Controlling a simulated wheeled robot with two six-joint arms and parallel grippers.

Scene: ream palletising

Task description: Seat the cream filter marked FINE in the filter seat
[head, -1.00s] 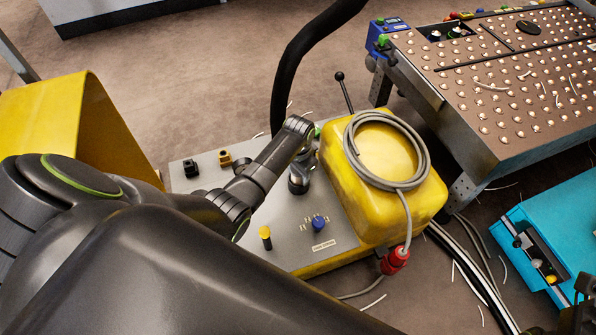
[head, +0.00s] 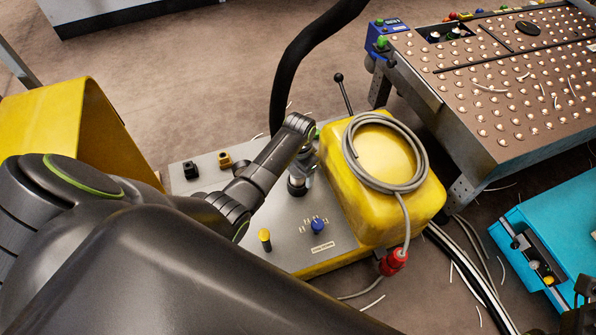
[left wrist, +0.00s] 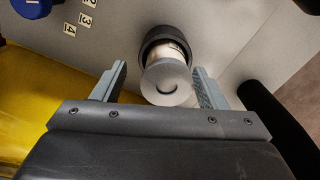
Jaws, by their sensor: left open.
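In the left wrist view, a short round piece with a pale cream side and a grey metal end face (left wrist: 167,82) stands in a dark round collar (left wrist: 160,36), which looks like the filter seat. No FINE marking is readable. My left gripper (left wrist: 160,70) is open, with one finger on each side of the piece and visible gaps between. Dark parts at the lower right edge may be my right gripper (head: 582,308), cut off by the frame.
The grey panel (head: 275,238) carries a yellow-topped knob (head: 265,238), a blue knob (head: 318,226) and two small blocks. A yellow housing (head: 376,205) with a coiled grey cable stands close on the right. A black hose (head: 290,85) rises behind the panel.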

